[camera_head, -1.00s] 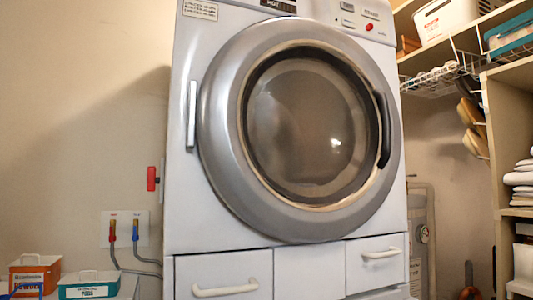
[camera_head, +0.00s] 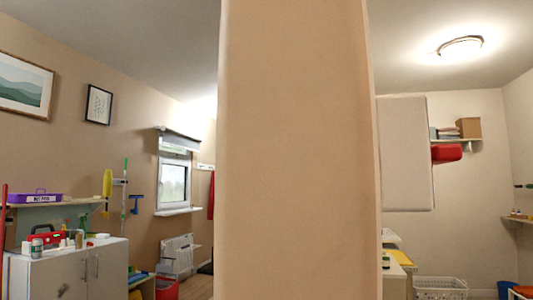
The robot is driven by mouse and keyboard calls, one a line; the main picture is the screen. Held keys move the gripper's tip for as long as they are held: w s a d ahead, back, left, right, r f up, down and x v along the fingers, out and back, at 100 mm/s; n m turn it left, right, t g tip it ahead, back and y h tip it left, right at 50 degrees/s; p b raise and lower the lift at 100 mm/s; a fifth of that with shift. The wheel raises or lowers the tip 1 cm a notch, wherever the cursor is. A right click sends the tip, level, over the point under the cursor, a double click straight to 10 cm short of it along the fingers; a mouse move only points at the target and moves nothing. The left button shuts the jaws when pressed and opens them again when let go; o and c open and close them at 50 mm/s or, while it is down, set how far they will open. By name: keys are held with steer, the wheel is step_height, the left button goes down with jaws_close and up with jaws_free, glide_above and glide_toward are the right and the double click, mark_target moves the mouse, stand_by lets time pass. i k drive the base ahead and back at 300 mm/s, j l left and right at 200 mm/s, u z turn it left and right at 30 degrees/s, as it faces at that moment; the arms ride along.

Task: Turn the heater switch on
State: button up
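No heater switch can be made out in the head camera view. A white slatted unit (camera_head: 178,258) stands on the floor below the window; I cannot tell whether it is a heater or a folded rack. My gripper is not in view, so its state is not shown.
A beige wall end (camera_head: 297,150) fills the middle, very near. Left: a white cabinet (camera_head: 70,272) with bottles, a shelf (camera_head: 60,203), a window (camera_head: 174,180) and a red bucket (camera_head: 166,288). Right: a white wall cabinet (camera_head: 405,152), a counter (camera_head: 397,257) and a white basket (camera_head: 440,287).

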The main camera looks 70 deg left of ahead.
mark_target(441, 154)
steer(key=l+u, duration=0.15)
steer(key=u, duration=2.25)
